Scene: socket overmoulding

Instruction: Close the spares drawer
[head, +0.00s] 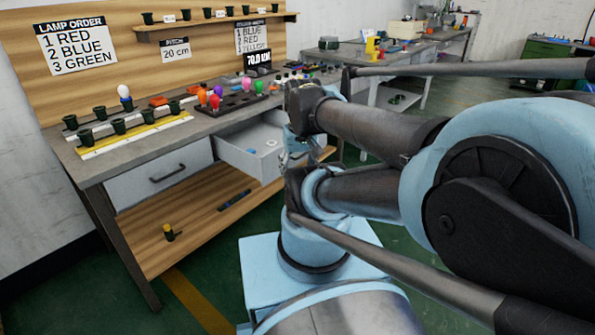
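An open drawer (236,157) sticks out from under the workbench's right part. I take it to be the spares drawer, though no label on it can be read. Its inside is pale, and a small round white item (271,143) shows there. My gripper (287,158) is small in the view, at the drawer's right side. My arm links hide part of the drawer's right end and front. I cannot tell whether the gripper touches the drawer, or whether its fingers are apart.
A shut drawer (150,187) with a dark handle sits left of the open one. The bench top (205,125) holds dark cups, coloured lamps and a black rack. A wooden lower shelf (200,222) carries a small yellow-and-black item (169,233). Green floor (225,275) is clear in front.

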